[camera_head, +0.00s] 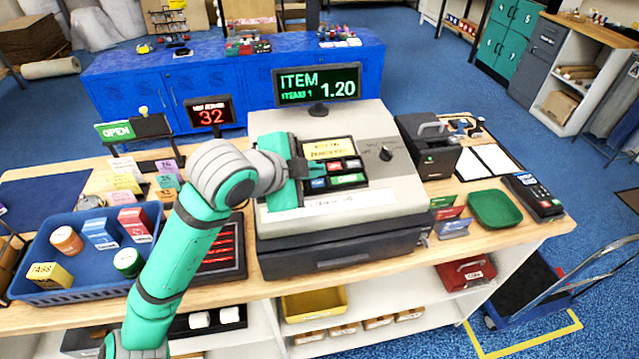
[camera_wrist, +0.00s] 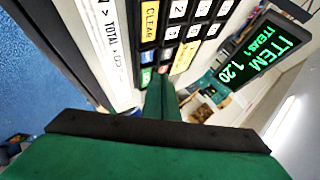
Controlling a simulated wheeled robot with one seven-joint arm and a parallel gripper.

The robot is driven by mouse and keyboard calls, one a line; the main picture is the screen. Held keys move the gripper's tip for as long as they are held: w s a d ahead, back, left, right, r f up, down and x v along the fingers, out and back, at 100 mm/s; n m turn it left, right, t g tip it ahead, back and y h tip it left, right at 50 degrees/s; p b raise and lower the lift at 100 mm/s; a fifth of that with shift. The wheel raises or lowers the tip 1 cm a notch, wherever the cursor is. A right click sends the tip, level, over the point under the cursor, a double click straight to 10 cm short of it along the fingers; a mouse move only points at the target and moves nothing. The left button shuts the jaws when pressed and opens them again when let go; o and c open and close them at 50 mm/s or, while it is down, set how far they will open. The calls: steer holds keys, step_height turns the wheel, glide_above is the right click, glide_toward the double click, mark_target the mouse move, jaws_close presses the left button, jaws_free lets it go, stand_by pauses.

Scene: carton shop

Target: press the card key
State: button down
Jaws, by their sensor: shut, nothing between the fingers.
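The cash register (camera_head: 350,120) stands on the counter with a small keypad on its sloped top. In the head view a blue key (camera_head: 318,183), a green key (camera_head: 347,179) and a red key (camera_head: 335,168) show beside my gripper (camera_head: 305,170). The key labels are too small to read there, so I cannot tell which is the card key. In the wrist view my gripper (camera_wrist: 162,85) is shut and empty, its fingertips at the coloured keys by the green key (camera_wrist: 146,77). Whether they touch a key is hidden. A yellow CLEAR key (camera_wrist: 150,22) and number keys show beyond.
The register's display (camera_head: 318,86) reads ITEM, ITEMS 1, 1.20. A card terminal (camera_head: 535,197) and a green dish (camera_head: 495,209) are on the right of the counter. A blue tray (camera_head: 85,287) of goods and a red-lit number panel (camera_head: 222,248) are on the left.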

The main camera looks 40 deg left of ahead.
mark_target(322, 180)
steer(key=shift+w+a+f, duration=0.1)
steer(key=shift+a+f, duration=0.05)
steer(key=shift+f, duration=0.7)
steer(key=shift+f, duration=0.15)
stand_by(1.4)
steer(key=shift+w+a+f, duration=0.1)
steer(key=shift+f, duration=0.2)
steer(key=shift+f, duration=0.1)
stand_by(0.4)
steer(key=shift+f, duration=0.7)
stand_by(0.8)
steer(key=shift+r, duration=0.2)
steer(key=shift+a+r, duration=0.15)
steer(key=shift+r, duration=0.55)
steer(key=shift+s+d+r, duration=0.1)
steer(key=shift+d+r, duration=0.05)
steer(key=shift+r, duration=0.7)
steer(key=shift+s+d+r, duration=0.1)
steer(key=shift+d+r, duration=0.1)
steer(key=shift+r, duration=0.6)
steer(key=shift+s+d+r, duration=0.1)
steer(key=shift+d+r, duration=0.05)
steer(key=shift+r, duration=0.7)
